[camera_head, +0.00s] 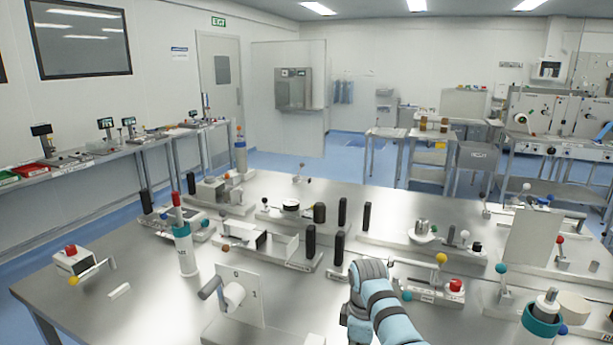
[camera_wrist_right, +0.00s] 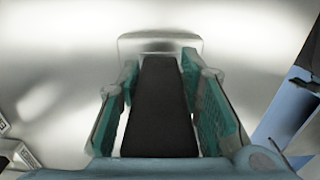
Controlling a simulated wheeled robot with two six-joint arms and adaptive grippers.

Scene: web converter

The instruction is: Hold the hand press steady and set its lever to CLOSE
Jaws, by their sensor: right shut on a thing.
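My right gripper (camera_wrist_right: 160,110) is shut on a black upright handle (camera_wrist_right: 160,120), with its teal pads on both sides. The handle rises from a pale grey base (camera_wrist_right: 160,42) in the right wrist view. In the head view my right arm comes in from the bottom and hides this handle. Beside it stands a fixture with a yellow-ball lever (camera_head: 441,259) and a red knob (camera_head: 456,285). I cannot tell for certain which fixture is the hand press, and no CLOSE mark is readable. My left gripper is not in view.
The steel table (camera_head: 130,315) carries several fixtures with black posts and ball levers. A teal-and-white cylinder (camera_head: 185,250) stands at left, and a white panel fixture (camera_head: 240,290) stands left of my arm. The front left of the table is mostly clear.

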